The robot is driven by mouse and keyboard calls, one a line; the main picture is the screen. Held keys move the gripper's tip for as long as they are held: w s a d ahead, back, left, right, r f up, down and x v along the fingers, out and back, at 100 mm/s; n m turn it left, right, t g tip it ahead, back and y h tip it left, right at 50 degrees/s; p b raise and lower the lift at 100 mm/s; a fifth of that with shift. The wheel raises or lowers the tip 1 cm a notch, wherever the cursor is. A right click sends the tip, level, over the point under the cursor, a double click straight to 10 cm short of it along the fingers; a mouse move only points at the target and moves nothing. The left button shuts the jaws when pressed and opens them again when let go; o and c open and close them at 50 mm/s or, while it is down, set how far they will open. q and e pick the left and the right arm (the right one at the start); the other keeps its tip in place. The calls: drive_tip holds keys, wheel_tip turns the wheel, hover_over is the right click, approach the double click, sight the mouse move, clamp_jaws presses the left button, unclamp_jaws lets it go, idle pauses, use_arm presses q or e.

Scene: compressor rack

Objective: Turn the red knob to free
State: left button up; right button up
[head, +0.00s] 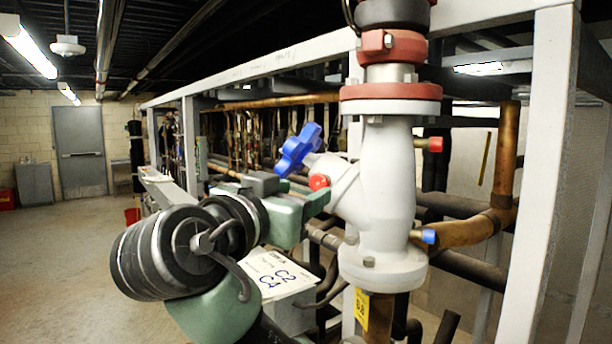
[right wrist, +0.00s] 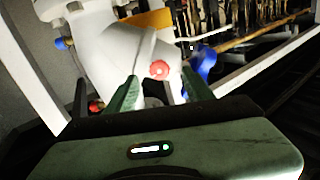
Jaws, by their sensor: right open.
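A small red knob (head: 319,182) sits on the side branch of a large white valve body (head: 385,180), just below a blue star-shaped handwheel (head: 298,150). My right gripper (head: 322,198) is at the knob, its green fingers pointing toward the valve. In the right wrist view the red knob (right wrist: 159,70) lies between and just beyond the two open fingertips (right wrist: 160,86). I cannot tell whether either finger touches it. The blue handwheel (right wrist: 203,60) is beside the right-hand finger. A second red cap (head: 433,144) is on the valve's far side. My left gripper is not in view.
A light grey frame post (head: 548,180) stands right of the valve, with a frame beam above. A copper pipe (head: 470,232) runs to the right. A white tag marked C2, C4 (head: 275,275) is below my arm. Open floor (head: 60,270) lies left.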

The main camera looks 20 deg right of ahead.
sight(317, 186)
drive_tip(key=p+x, duration=0.1)
drive_tip(key=x, duration=0.3)
drive_tip(key=shift+d+p, duration=0.2)
drive_tip(key=shift+p, duration=0.2)
drive_tip(key=shift+a, duration=0.1)
clamp_jaws()
